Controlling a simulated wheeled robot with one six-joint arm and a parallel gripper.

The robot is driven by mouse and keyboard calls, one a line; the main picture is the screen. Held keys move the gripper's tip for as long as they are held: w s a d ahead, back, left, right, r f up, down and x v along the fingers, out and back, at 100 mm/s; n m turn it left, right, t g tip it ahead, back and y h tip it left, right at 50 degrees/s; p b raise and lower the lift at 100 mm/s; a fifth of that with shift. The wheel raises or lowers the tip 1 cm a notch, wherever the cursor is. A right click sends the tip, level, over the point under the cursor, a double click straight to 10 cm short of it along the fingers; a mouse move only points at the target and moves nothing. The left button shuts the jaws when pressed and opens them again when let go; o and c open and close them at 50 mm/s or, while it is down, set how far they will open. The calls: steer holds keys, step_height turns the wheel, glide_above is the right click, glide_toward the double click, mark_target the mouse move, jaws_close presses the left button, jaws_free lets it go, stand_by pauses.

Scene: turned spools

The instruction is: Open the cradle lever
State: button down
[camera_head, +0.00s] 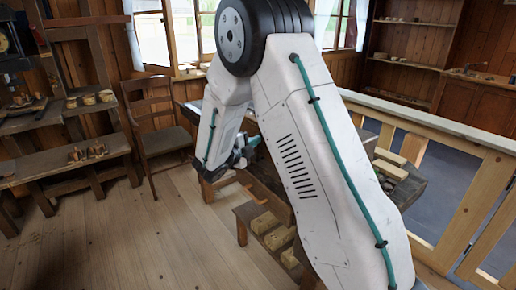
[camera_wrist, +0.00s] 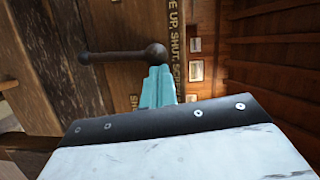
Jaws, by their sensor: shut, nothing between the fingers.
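In the wrist view a dark lever (camera_wrist: 118,56) lies roughly level, with a thin bar, a small knob at its left end and a larger round ball at its right end. My gripper (camera_wrist: 158,75) shows there as teal fingers, closed together, with tips just below the ball. I cannot tell whether the tips touch the ball. In the head view my gripper (camera_head: 242,150) is small, beside the bench behind my arm. The lever and the cradle cannot be made out in the head view, where my arm covers much of the bench.
In the wrist view a lettered strip (camera_wrist: 181,45), partly reading "UP, SHUT", runs beside the lever. In the head view a wooden chair (camera_head: 158,130) stands at left, a low bench (camera_head: 75,165) further left, and a wooden railing (camera_head: 450,160) at right. Floor at left is clear.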

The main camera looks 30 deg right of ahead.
mark_target(254, 130)
steer(key=shift+w+r, duration=0.15)
steer(key=shift+w, duration=0.9)
steer(key=shift+w+r, duration=0.1)
steer(key=shift+w, duration=0.9)
steer(key=shift+w+f, duration=0.2)
steer(key=shift+w, duration=0.9)
steer(key=shift+a, duration=0.1)
steer(key=s+a+r, duration=0.4)
steer(key=s+a, duration=0.1)
steer(key=a, duration=0.6)
steer(key=shift+s+a, duration=0.15)
steer(key=shift+s, duration=0.05)
